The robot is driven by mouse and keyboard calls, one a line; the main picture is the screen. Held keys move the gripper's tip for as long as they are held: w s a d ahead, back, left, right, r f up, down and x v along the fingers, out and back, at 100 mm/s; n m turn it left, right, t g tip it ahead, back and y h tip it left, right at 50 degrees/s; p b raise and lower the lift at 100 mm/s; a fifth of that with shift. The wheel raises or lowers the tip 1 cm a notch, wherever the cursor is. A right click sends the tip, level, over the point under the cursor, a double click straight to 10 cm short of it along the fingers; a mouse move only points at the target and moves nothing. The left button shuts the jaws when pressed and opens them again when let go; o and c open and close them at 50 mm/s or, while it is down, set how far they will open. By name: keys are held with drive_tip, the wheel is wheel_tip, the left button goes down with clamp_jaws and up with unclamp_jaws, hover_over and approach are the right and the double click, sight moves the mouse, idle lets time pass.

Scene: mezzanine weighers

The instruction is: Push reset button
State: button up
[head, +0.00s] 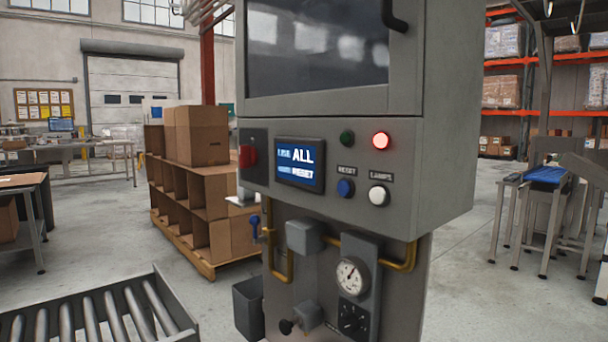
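The blue reset button (345,188) is on the front of a grey control cabinet (450,150), under a small label reading RESET. A white button (379,195) labelled LAMPS is just right of it. Above them are a dark green lamp or button (347,138) and a brightly lit red lamp (381,141). A small blue display (300,165) to the left shows text including ALL and RESET. A red switch (247,156) is at the panel's left end. My gripper is not in this view, and nothing covers the reset button.
Below the panel are yellow pipes (400,262), a gauge (352,276) and a dark knob. A roller conveyor (100,312) is at lower left, with a dark bin (248,306) beside the cabinet. Cardboard boxes (197,136) stand behind. Open floor (490,310) lies to the right.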

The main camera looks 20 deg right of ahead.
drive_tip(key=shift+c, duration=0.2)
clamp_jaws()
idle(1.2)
